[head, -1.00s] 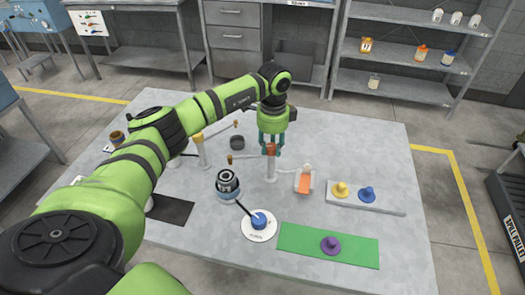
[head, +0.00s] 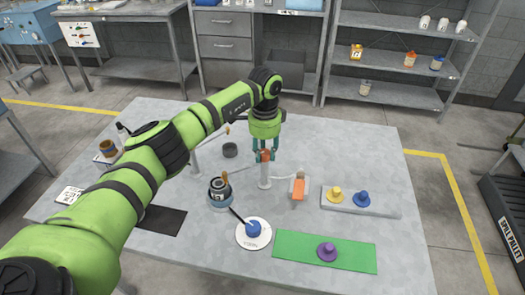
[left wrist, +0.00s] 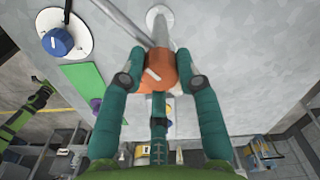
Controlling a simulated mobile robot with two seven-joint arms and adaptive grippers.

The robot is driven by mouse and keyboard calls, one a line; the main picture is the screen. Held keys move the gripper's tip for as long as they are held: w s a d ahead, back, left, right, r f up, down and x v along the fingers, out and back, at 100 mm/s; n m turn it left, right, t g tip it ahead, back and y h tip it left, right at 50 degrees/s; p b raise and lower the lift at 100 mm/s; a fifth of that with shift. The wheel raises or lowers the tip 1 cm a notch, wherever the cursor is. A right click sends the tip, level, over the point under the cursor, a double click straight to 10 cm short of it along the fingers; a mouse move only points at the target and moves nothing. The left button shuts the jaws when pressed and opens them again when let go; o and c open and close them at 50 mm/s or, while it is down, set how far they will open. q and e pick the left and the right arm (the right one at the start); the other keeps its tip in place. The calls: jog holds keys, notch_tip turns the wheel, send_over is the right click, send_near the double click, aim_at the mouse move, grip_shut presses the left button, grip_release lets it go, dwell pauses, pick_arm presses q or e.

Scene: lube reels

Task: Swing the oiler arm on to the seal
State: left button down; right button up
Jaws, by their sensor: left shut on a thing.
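My left gripper (head: 265,156) is shut on the orange knob on top of the oiler's white post; the knob (left wrist: 158,71) sits between the teal fingers in the left wrist view. The oiler arm (head: 243,169) reaches left from the post. Its brown tip (head: 226,179) appears over the right part of the dark ringed seal (head: 219,190) in the head view; whether it touches cannot be told. In the left wrist view the arm (left wrist: 124,20) runs to the upper left. My right gripper is not seen.
A blue knob on a white disc (head: 253,233) stands in front of the seal. A green mat (head: 300,250) with a purple knob, a grey tray (head: 385,208) with yellow and blue knobs, and an orange-topped white piece (head: 298,188) lie to the right. Another post (head: 196,160) stands behind my arm.

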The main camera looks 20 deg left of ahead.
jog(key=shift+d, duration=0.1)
pick_arm(q)
jog(key=c, duration=0.9)
grip_release()
jog(key=shift+o, duration=0.2)
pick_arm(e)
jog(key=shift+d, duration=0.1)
pick_arm(q)
notch_tip(320, 180, up, 12)
